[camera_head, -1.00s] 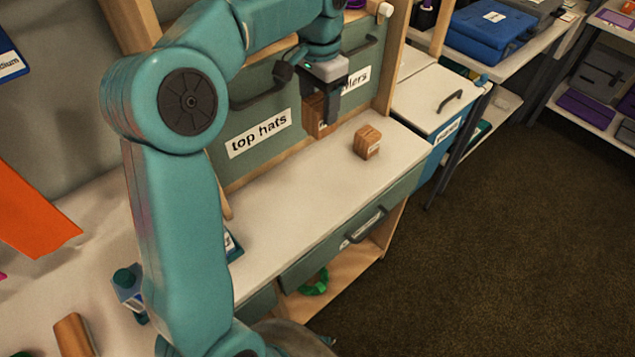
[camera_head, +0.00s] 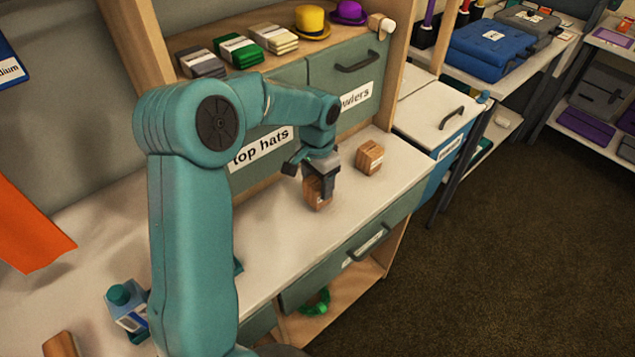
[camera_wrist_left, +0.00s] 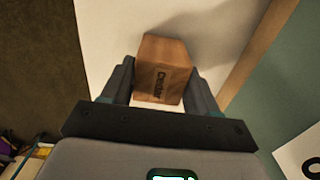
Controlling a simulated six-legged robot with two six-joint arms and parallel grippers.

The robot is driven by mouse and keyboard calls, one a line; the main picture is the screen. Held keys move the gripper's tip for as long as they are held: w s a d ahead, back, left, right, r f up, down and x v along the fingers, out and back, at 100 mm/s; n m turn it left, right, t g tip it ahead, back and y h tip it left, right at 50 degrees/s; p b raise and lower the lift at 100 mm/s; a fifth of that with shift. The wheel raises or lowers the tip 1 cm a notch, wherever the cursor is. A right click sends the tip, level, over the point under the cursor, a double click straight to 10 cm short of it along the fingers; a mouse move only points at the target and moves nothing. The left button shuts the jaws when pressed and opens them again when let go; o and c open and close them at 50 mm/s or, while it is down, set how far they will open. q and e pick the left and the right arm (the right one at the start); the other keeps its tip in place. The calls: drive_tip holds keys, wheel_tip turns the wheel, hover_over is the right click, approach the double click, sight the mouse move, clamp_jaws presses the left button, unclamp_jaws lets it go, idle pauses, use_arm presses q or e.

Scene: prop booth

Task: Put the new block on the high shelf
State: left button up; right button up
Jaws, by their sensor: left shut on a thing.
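My left gripper (camera_head: 319,192) is shut on a wooden block (camera_head: 312,189), low over the white counter (camera_head: 270,235). In the left wrist view the held block (camera_wrist_left: 160,58) sits between both fingers and its label reads "Cedar". I cannot tell whether it touches the counter. A second wooden block (camera_head: 369,157) with a pale label stands on the counter, right of my gripper and apart from it. The high shelf (camera_head: 330,42) is above the labelled drawers and carries several things. My right gripper is not in view.
On the high shelf are a yellow hat (camera_head: 312,22), a purple hat (camera_head: 348,12) and several banded stacks. The "top hats" drawer (camera_head: 255,160) is behind my arm. The counter's middle is clear.

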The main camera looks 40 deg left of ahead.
sight(318, 181)
use_arm(q)
drive_tip(key=shift+f, duration=0.25)
drive_tip(key=shift+f, duration=0.2)
drive_tip(key=o, duration=1.1)
drive_tip(key=shift+w, duration=0.1)
drive_tip(key=shift+r, duration=0.2)
wheel_tip(318, 181, up, 12)
drive_tip(key=shift+r+p, duration=0.1)
drive_tip(key=shift+p, duration=0.35)
